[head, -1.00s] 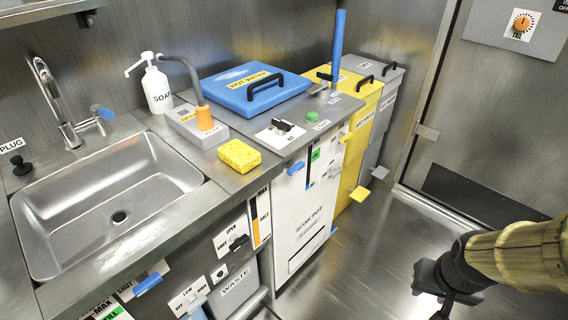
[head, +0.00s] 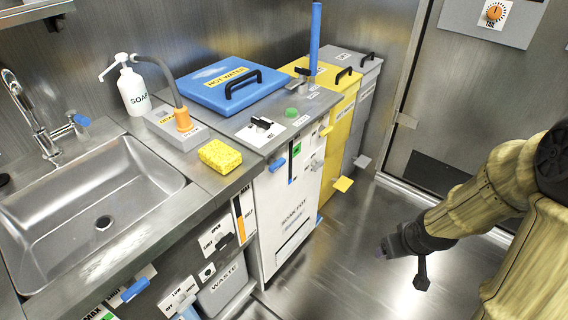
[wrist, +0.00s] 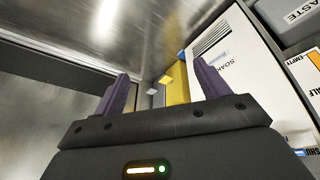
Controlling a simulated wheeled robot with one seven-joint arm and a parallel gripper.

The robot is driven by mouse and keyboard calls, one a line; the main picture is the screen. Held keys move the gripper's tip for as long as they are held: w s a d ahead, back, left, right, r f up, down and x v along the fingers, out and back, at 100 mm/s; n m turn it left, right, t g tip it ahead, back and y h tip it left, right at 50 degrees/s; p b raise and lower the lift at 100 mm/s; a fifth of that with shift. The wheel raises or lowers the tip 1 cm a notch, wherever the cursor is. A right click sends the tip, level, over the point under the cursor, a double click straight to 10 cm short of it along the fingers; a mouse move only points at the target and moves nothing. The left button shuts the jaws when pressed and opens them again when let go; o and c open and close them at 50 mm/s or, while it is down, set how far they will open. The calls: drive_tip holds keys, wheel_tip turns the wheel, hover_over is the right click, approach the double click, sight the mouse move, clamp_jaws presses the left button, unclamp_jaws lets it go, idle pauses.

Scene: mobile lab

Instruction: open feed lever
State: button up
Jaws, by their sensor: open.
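No label reading "feed" is legible, so I cannot tell which lever is the feed lever. A black lever (head: 262,124) lies on a white plate on the counter behind the sponge. Another dark lever (head: 303,73) sits at the foot of an upright blue tube (head: 315,40). A black lever (head: 224,240) is on the front panel by SHUT and OPEN labels. My gripper (head: 388,249) is over the floor at right, apart from all of these. In the wrist view its purple fingers (wrist: 160,72) are spread with nothing between them.
A white SOAK POT cabinet (head: 290,215) and a yellow bin (head: 340,125) with a pedal (head: 343,184) stand left of my gripper. A sink (head: 90,200), yellow sponge (head: 219,156) and blue HOT WATER lid (head: 215,88) are on the counter. The floor (head: 340,260) is clear.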

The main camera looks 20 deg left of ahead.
sight(280, 166)
drive_tip(key=w+a+f+n+t+y+p, duration=0.1)
drive_tip(key=w+a+f+n+y+p, duration=0.1)
drive_tip(key=w+a+n+y, duration=0.3)
drive_tip(key=a+r+n+t+y+p, duration=0.1)
drive_tip(key=a+r+n+y+p, duration=0.2)
drive_tip(key=a+r+y, duration=0.6)
drive_tip(key=shift+w+a+n+t+y+p, duration=0.3)
drive_tip(key=shift+a+t+y+p, duration=0.15)
drive_tip(key=shift+a+y, duration=0.55)
drive_tip(key=b+x, duration=0.2)
drive_tip(key=x, duration=1.5)
drive_tip(key=shift+a+f, duration=0.15)
drive_tip(key=shift+a, duration=0.1)
drive_tip(key=shift+c, duration=0.2)
